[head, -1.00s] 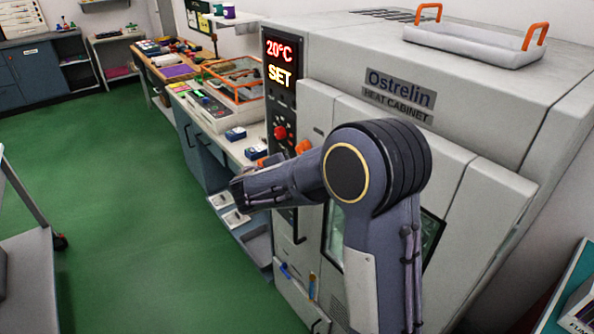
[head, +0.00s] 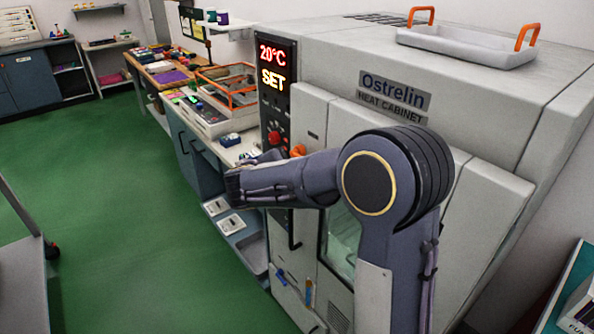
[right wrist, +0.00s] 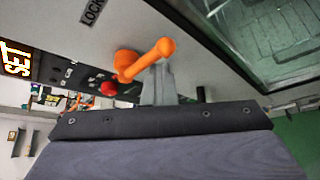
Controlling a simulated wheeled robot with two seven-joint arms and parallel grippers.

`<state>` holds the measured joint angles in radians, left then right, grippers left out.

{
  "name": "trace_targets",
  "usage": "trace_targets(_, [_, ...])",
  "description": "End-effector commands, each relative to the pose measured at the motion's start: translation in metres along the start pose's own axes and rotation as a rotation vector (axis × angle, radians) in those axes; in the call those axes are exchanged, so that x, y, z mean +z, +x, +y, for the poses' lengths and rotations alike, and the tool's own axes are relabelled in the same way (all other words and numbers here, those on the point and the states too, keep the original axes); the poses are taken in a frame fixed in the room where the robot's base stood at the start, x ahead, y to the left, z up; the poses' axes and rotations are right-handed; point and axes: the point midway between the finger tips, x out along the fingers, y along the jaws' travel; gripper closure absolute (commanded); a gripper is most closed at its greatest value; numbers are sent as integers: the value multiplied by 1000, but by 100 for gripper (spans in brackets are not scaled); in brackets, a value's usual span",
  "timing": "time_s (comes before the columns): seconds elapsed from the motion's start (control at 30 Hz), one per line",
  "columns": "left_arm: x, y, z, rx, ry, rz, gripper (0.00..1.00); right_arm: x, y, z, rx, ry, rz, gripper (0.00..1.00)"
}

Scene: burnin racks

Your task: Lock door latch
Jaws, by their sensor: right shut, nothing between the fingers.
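The heat cabinet (head: 460,75) has an orange door latch (head: 298,151) at the upper left of its door, just above my right forearm. In the right wrist view the latch shows as an orange hub and a rounded lever (right wrist: 148,60) pointing up and right. The label LOCK (right wrist: 92,12) is on the panel above it. My right gripper (right wrist: 160,84) is shut and empty. Its grey fingers are close by the lever; I cannot tell whether they touch. In the head view its fingertips are hidden by my arm. My left gripper is not in view.
A red knob (head: 275,138) is on the control panel left of the latch. The door window (right wrist: 255,40) is nearby. A white tray with orange handles (head: 470,45) sits on the cabinet.

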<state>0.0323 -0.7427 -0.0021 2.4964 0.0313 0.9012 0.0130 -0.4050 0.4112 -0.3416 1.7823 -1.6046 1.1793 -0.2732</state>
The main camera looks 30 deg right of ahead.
Motion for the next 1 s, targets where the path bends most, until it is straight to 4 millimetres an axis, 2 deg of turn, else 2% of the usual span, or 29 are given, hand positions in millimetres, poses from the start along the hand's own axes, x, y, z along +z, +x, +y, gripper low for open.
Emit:
trace_targets(0.53, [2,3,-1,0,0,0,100,1,1,3,10,7,-7,100])
trace_targets(0.67, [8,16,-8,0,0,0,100,-14,7,-8,7,5,-5,100])
trace_targets(0.8, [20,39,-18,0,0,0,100,-42,19,-28,1,0,-3,100])
trace_targets(0.87, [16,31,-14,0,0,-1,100,-36,-4,-12,7,6,3,100])
trace_targets(1.0, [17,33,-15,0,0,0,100,-41,-35,-2,4,3,3,100])
